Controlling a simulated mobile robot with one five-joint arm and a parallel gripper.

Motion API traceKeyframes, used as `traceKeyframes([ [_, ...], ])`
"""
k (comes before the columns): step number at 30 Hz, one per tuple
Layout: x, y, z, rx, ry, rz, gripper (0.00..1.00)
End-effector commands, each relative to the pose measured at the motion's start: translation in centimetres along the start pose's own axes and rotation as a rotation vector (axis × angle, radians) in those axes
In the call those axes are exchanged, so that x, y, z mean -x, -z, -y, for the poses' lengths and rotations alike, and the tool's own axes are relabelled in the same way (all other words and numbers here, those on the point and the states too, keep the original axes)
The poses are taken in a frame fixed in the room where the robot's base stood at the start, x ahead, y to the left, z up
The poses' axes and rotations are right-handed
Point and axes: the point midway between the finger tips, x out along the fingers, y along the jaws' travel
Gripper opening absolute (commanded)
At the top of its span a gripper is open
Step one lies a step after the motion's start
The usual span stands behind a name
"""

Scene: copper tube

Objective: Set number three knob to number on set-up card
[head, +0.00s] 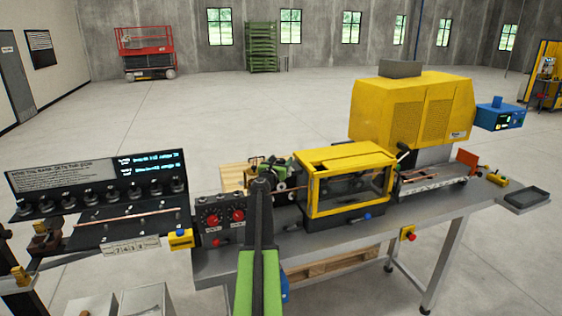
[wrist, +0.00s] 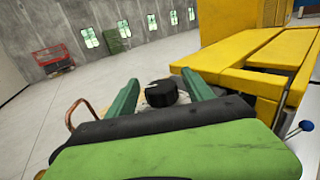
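A dark panel (head: 95,172) at the left carries a row of black knobs, the third from the left being a knob (head: 68,201); their labels and pointer positions are too small to read. A white card (head: 130,247) with several digits sits at the panel's front edge; I cannot read them surely. My gripper (head: 262,184) is up in front of the bench, right of that box. In the wrist view its green fingers (wrist: 160,88) stand apart, with a black round part (wrist: 162,93) visible between them, apparently untouched.
A yellow guarded machine (head: 345,180) stands right of my gripper, close beside it in the wrist view. A larger yellow housing (head: 410,110) is behind it. A yellow block (head: 180,239) sits at the bench's front edge. A copper tube (head: 125,216) lies before the panel.

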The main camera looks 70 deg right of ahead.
Motion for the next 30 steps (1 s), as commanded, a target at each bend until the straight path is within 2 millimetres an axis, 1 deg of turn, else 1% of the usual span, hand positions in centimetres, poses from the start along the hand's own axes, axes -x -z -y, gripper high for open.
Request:
traceKeyframes([
  [1, 0.0, 0.0, 0.0, 0.000, 0.000, 0.000, 0.55],
  [12, 0.1, 0.0, -0.1, 0.000, -0.001, 0.000, 0.07],
  [14, 0.1, 0.0, -0.1, 0.000, -0.001, 0.000, 0.00],
  [15, -1.0, 0.0, -0.1, 0.000, 0.000, 0.000, 0.00],
  [19, -0.1, 0.0, -0.1, 0.000, -0.003, 0.000, 0.00],
  [30, 0.2, 0.0, -0.1, -0.001, -0.050, 0.000, 0.00],
])
